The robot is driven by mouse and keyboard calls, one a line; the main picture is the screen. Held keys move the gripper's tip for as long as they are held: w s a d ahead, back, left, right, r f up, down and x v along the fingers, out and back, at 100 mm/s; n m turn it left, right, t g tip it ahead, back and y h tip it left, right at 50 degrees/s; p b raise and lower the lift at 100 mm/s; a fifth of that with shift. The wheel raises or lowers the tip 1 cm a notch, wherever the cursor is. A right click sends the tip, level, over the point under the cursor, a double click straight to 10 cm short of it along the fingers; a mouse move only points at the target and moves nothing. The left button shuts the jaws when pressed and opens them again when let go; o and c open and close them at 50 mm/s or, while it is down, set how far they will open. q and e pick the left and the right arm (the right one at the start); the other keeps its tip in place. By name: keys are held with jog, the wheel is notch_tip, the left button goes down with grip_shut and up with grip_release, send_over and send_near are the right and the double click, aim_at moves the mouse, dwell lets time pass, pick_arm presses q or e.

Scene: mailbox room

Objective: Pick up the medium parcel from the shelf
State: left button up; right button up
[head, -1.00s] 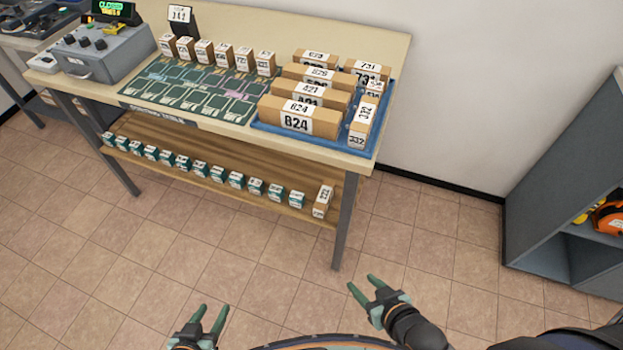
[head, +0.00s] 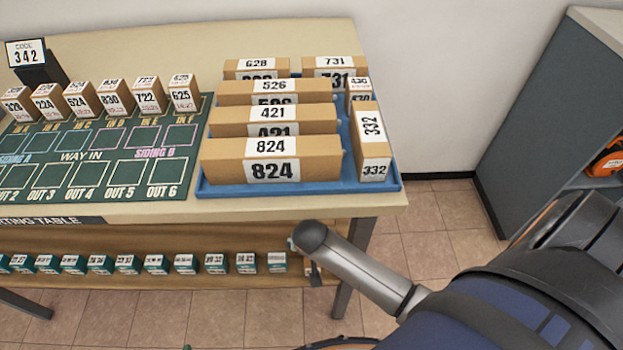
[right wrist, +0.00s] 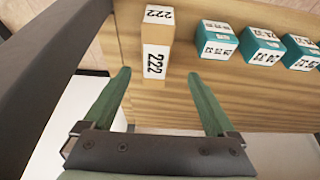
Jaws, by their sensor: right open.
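The medium parcel is a brown box labelled 222 (right wrist: 156,58). It stands on the wooden lower shelf (right wrist: 165,100) at the end of a row of small teal boxes. In the head view it is almost wholly hidden behind my right arm. My right gripper (right wrist: 158,76) is open and empty in the right wrist view. Its two green fingers point at the parcel, one to each side of its line, and the parcel's near end lies about level with the fingertips. The right gripper is hidden in the head view. My left gripper is out of view.
Several teal boxes (right wrist: 263,47) stand close beside the parcel. A dark table leg (right wrist: 50,75) is at the left in the wrist view. Above, the tabletop (head: 290,205) carries a blue tray (head: 398,181) of larger brown parcels. A grey cabinet (head: 540,100) stands at right.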

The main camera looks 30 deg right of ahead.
jog(key=shift+b+x, duration=0.35)
jog(key=shift+x, duration=0.7)
jog(key=f, duration=0.1)
jog(key=d+f+b, duration=0.1)
jog(key=w+f+b, duration=0.1)
jog(key=shift+d+f, duration=0.1)
jog(key=shift+d, duration=0.25)
jog(key=shift+w+d+f, duration=0.1)
jog(key=shift+w+f, duration=0.2)
jog(key=shift+f, duration=0.4)
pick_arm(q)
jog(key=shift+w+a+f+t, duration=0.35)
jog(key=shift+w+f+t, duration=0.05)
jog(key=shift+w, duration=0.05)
pick_arm(e)
grip_shut()
